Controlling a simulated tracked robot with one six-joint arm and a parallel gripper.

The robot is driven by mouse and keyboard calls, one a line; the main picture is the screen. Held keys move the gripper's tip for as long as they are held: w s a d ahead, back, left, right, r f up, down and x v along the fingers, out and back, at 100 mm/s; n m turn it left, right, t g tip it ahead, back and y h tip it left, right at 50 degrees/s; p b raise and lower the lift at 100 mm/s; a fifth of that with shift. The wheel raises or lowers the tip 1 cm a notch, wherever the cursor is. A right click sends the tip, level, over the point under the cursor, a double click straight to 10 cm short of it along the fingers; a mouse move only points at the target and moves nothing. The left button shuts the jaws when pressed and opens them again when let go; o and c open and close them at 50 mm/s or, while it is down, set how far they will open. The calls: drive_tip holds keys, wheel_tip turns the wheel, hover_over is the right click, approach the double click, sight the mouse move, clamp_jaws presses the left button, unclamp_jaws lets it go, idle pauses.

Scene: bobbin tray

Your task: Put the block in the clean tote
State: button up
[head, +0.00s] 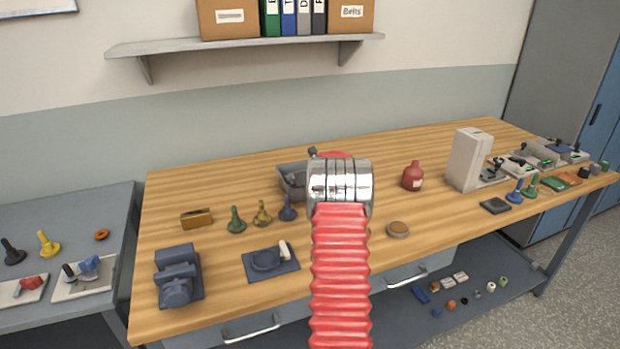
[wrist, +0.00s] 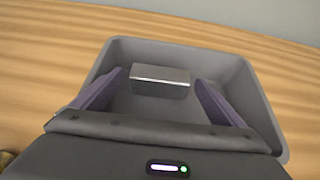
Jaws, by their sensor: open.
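A silver-grey metal block (wrist: 161,80) lies inside a grey open tote (wrist: 262,110) in the wrist view, close to its far wall. My gripper (wrist: 156,84) is open, with one dark purple finger to each side of the block and a gap on both sides. The fingers reach over or into the tote; how deep I cannot tell. In the head view the grey tote (head: 289,190) stands on the wooden bench, partly hidden behind my arm, and the block in it is not visible. No label shows whether this tote is the clean one.
A red bottle (head: 413,177) and a pale upright box (head: 468,160) stand to the right. Bobbin-like blue, yellow and green pieces (head: 262,214) stand left of my arm. A dark vise-like tool (head: 178,277) sits front left. The bench's back left is clear.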

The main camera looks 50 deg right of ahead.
drive_tip(key=v, duration=1.1)
drive_tip(key=shift+f, duration=0.1)
idle(0.5)
drive_tip(key=shift+a, duration=0.1)
